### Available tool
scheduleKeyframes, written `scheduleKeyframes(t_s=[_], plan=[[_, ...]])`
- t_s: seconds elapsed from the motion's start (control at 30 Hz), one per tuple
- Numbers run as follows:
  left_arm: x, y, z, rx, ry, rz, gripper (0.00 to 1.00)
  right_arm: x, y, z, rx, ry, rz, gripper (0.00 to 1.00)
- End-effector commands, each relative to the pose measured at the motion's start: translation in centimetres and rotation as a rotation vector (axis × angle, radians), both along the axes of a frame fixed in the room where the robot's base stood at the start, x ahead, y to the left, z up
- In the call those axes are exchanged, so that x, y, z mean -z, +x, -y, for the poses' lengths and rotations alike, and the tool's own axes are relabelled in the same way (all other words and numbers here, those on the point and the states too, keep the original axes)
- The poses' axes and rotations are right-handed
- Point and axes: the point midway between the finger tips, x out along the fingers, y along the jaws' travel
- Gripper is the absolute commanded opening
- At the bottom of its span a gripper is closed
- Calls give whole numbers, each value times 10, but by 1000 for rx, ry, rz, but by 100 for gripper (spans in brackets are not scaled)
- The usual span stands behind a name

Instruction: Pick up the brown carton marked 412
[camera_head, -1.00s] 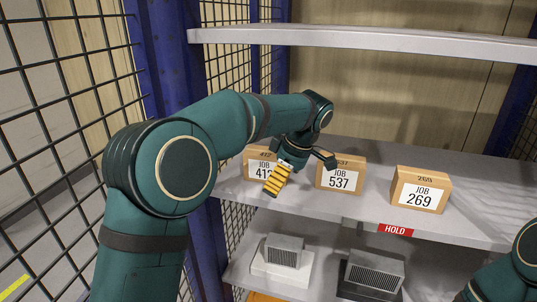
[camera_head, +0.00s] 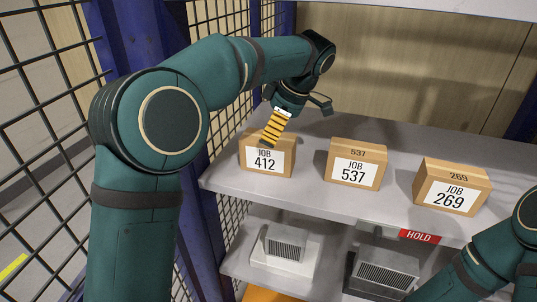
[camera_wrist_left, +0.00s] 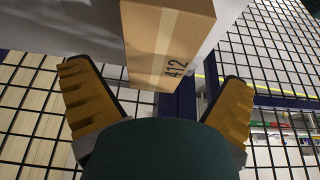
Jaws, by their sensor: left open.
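The brown carton marked 412 (camera_head: 265,162) stands upright at the left end of the middle shelf, its white JOB label facing out. My right gripper is out of view.
Cartons 537 (camera_head: 355,165) and 269 (camera_head: 450,188) stand to the right on the same grey shelf (camera_head: 310,195), with gaps between. A red HOLD tag (camera_head: 419,237) is on its front edge. Wire mesh (camera_head: 45,130) and a blue post (camera_head: 200,215) bound the left side.

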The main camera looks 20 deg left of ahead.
Motion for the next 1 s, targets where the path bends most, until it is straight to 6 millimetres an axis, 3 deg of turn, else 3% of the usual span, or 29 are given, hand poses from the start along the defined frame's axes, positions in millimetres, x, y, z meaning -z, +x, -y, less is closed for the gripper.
scheduleKeyframes(t_s=[0.1,0.23,1.0], plan=[[20,1,-9,-1,1,-2,100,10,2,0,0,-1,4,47],[31,1,-14,0,0,0,100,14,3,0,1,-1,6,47],[36,1,-14,1,1,0,100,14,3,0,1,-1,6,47]])
